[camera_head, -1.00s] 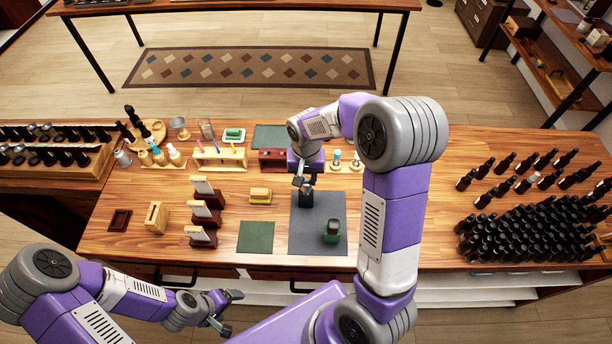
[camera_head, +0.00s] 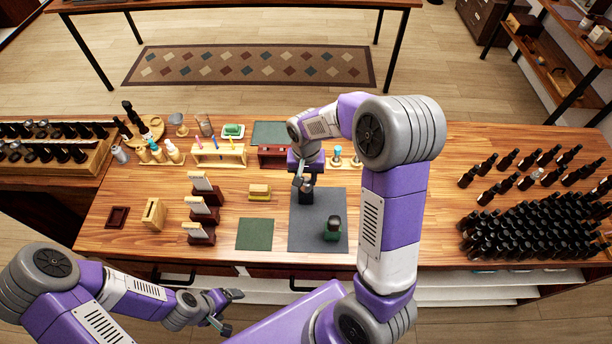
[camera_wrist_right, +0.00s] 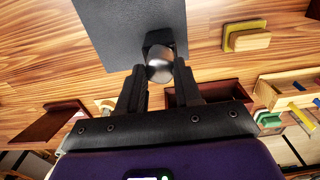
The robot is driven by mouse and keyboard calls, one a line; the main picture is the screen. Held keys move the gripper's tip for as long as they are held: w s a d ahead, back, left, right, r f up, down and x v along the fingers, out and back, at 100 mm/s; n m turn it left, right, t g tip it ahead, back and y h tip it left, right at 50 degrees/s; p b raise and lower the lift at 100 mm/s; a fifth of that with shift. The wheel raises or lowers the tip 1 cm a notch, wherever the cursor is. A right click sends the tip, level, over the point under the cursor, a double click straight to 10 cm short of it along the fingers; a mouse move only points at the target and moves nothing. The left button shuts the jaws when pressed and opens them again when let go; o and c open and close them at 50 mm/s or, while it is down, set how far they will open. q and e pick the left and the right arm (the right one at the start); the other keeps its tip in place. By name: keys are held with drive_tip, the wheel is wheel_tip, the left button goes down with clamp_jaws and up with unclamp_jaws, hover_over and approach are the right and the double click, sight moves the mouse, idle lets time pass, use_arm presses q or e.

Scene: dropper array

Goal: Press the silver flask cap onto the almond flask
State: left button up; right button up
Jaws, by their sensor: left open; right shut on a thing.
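My right gripper (camera_head: 305,181) points down over the dark grey mat (camera_head: 318,238). In the right wrist view its fingers (camera_wrist_right: 159,70) are shut on a rounded silver piece (camera_wrist_right: 160,64), which looks like the flask cap. A black block-like thing (camera_wrist_right: 157,38) is right behind the silver piece; it also shows below the gripper in the head view (camera_head: 307,196). I cannot tell whether the two touch. I cannot pick out the almond flask for sure. My left gripper (camera_head: 229,312) is open and empty in front of the table's front edge.
Many dark bottles (camera_head: 520,220) crowd the right side. The table between them and the mat is clear.

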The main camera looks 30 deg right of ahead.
sight(306, 181)
drive_tip(key=shift+f, duration=0.25)
drive_tip(key=o, duration=1.1)
drive_tip(key=shift+o, duration=0.2)
drive_tip(key=shift+r, duration=0.1)
wheel_tip(306, 181, up, 8)
drive_tip(key=shift+f, duration=0.25)
